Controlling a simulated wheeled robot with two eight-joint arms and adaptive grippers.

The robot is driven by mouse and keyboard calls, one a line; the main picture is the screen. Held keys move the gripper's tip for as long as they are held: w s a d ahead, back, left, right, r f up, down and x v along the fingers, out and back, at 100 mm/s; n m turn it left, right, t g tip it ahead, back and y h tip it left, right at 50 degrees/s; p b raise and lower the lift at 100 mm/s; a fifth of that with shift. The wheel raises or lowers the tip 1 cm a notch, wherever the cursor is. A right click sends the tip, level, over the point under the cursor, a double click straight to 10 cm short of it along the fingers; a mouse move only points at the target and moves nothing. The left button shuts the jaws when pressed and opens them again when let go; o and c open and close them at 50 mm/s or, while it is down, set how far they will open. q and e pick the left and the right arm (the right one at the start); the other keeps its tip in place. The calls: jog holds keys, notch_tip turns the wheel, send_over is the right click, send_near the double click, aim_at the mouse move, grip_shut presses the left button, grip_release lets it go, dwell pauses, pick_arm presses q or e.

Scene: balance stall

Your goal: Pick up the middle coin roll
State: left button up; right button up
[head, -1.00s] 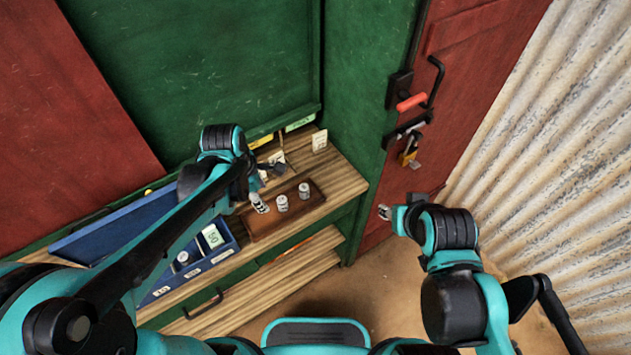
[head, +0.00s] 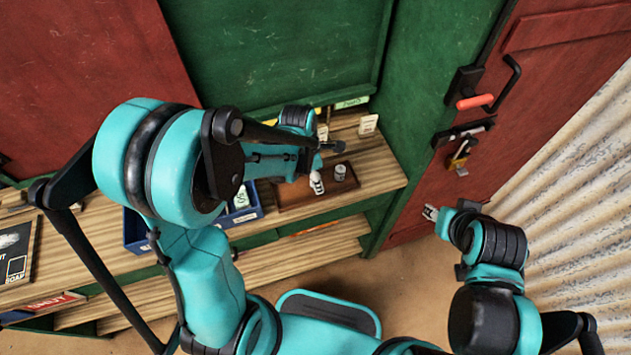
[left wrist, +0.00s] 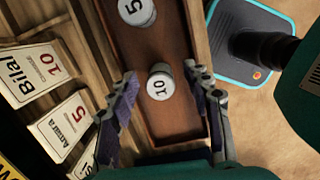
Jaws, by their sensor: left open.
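A wooden tray (head: 293,201) on the shelf holds short, pale coin rolls. In the left wrist view, a roll marked 10 (left wrist: 159,86) stands between the open fingers of my left gripper (left wrist: 160,74), with gaps on both sides. A roll marked 5 (left wrist: 137,10) is above it, cut by the frame edge. I cannot tell which roll is the middle one. My right gripper (head: 431,212) is away by the red door, its jaws unclear.
Price cards marked Bilal 10 (left wrist: 38,75) and Azmira 5 (left wrist: 68,127) stand beside the tray. A blue box (head: 247,217) is left of the tray, partly behind my arm. A padlock (head: 459,158) and latch are on the red door (head: 545,75).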

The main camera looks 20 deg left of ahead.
pick_arm(q)
grip_shut()
jog(key=shift+r, duration=0.15)
